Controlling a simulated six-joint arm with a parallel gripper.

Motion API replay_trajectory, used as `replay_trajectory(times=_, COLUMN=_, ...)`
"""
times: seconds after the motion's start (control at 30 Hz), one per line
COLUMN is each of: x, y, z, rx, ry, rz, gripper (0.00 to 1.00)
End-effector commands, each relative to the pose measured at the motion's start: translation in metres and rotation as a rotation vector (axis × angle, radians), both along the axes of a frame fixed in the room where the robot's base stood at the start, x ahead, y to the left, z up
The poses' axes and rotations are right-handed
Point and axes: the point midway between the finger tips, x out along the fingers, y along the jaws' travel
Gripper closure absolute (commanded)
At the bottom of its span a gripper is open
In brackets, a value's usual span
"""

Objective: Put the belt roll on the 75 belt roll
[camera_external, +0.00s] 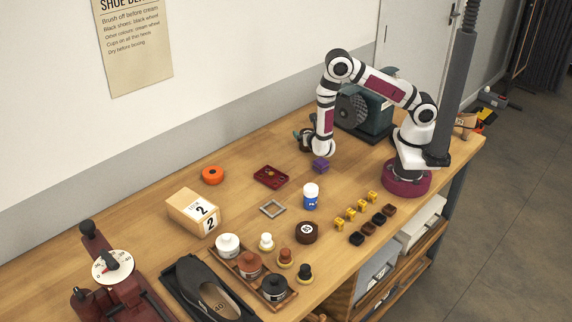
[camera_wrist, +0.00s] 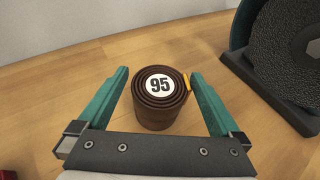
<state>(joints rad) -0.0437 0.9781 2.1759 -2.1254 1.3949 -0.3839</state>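A brown belt roll (camera_wrist: 158,100) with a white 95 label on top stands upright on the wooden table in the wrist view. A small yellow tab shows on its right side. My gripper (camera_wrist: 159,76) is open, with one teal finger on each side of this roll and a gap showing at the left finger. In the external view my gripper (camera_external: 305,141) is low near the back of the table and mostly hides the roll. Another dark brown roll (camera_external: 306,233) with a white label lies flat mid-table; its number is too small to read surely.
A grinder-like machine (camera_external: 364,110) with a rough wheel (camera_wrist: 284,55) stands close right of the gripper. A purple block (camera_external: 320,166), a dark red tray (camera_external: 271,177) and a white-and-blue bottle (camera_external: 311,197) are nearby. Several yellow and dark blocks (camera_external: 362,205) lie right of the labelled roll.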

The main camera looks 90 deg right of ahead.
Motion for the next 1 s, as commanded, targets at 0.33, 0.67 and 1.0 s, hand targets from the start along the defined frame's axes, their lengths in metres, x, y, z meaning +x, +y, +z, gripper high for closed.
replay_trajectory(times=0.33, x=-0.006, y=0.04, z=0.02, rx=0.001, ry=-0.003, rz=0.006, gripper=0.0)
replay_trajectory(times=0.67, x=-0.02, y=0.103, z=0.046, rx=0.0, ry=-0.002, rz=0.002, gripper=0.0)
replay_trajectory(times=1.0, x=-0.137, y=0.104, z=0.134, rx=0.341, ry=-0.559, rz=-0.908, gripper=0.0)
